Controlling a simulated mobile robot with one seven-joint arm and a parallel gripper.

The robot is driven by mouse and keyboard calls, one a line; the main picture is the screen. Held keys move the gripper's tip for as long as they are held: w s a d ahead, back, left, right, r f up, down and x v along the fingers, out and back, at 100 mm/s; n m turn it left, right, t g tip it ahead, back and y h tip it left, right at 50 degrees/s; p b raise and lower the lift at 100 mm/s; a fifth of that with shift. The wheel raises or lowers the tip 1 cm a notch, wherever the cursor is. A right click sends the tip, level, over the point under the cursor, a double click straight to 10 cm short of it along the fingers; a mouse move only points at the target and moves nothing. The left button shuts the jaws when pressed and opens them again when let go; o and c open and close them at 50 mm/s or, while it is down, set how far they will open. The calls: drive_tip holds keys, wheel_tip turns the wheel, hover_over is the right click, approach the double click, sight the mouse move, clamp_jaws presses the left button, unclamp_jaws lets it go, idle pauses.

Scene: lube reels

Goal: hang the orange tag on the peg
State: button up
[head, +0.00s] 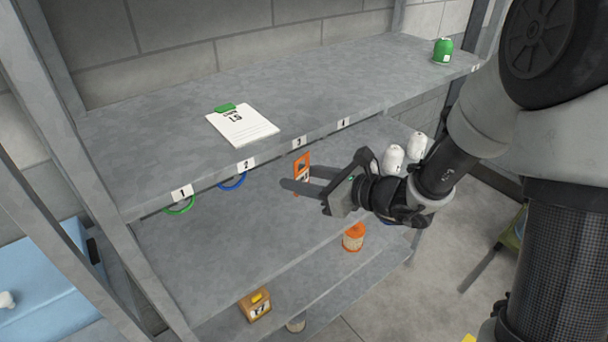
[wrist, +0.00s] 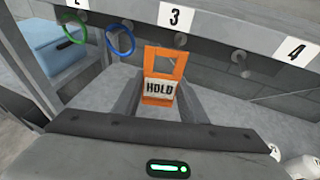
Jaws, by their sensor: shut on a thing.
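The orange tag (head: 304,160) is a flat frame with an open window at its top and a white label reading HOLD, seen in the wrist view (wrist: 164,66). My gripper (head: 299,179) is shut on its lower part and holds it upright, just below and in front of the upper shelf's edge. In the wrist view, round pegs show under the shelf edge: one below label 3 (wrist: 181,39) and another farther right (wrist: 238,57). The head view does not show the pegs clearly.
A green ring (head: 180,207) and a blue ring (head: 233,182) hang near labels 1 and 2, left of the tag. An orange filter (head: 353,238) and a box (head: 256,305) sit lower. A clipboard (head: 242,127) lies above.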

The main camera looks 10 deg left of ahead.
drive_tip(key=w+a+f, duration=0.1)
drive_tip(key=w+a, duration=0.5)
drive_tip(key=a, duration=0.1)
drive_tip(key=shift+f+b, duration=0.35)
drive_tip(key=shift+b, duration=0.1)
idle(0.6)
drive_tip(key=shift+w+a, duration=0.1)
drive_tip(key=shift+a, duration=0.05)
idle(0.5)
drive_tip(key=o, duration=1.1)
